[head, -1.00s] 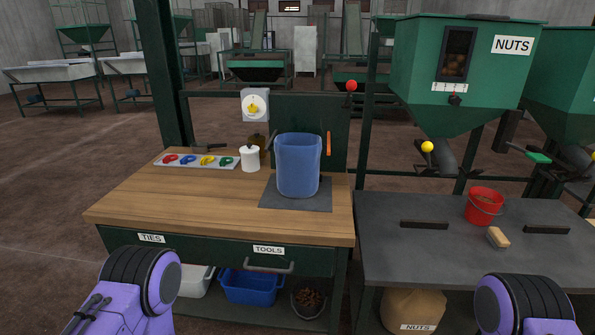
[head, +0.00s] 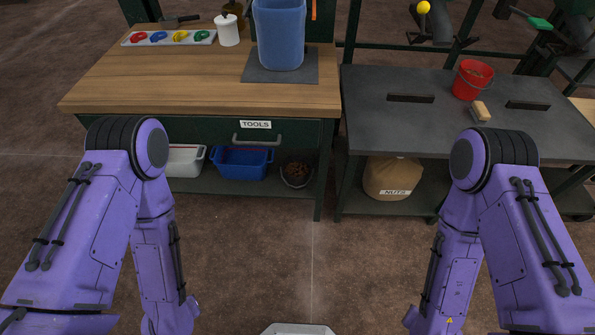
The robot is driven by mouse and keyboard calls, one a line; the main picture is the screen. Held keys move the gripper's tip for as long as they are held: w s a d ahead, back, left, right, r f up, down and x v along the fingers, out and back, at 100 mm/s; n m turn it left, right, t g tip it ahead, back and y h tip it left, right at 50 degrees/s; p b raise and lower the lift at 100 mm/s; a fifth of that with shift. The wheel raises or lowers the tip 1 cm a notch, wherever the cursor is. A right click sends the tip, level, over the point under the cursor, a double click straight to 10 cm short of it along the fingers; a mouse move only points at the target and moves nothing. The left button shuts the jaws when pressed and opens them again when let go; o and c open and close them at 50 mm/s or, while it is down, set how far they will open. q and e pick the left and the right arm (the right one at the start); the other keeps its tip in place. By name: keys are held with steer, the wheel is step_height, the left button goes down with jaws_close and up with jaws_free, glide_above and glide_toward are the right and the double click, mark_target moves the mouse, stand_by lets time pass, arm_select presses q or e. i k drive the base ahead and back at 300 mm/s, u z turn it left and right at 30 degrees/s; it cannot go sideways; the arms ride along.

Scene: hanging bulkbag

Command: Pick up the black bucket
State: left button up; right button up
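A dark bucket (head: 297,174) with a thin wire handle and brown contents stands on the low shelf under the wooden workbench. It is to the right of a blue bin and looks black or dark grey. Both my purple arms hang down at the left and right of the head view. Their lower links run down to the bottom edge, and both grippers are out of the frame. Nothing of either gripper shows.
The blue bin (head: 242,161) and a white bin (head: 186,160) share the shelf. The drawer (head: 200,131) is shut above them. A sack marked NUTS (head: 393,178) sits under the grey table (head: 440,128). A red bucket (head: 472,80) stands on that table. The floor in front is clear.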

mark_target(296, 169)
steer(key=z, duration=1.25)
steer(key=i, duration=0.35)
steer(key=u, duration=0.8)
steer(key=i, duration=0.5)
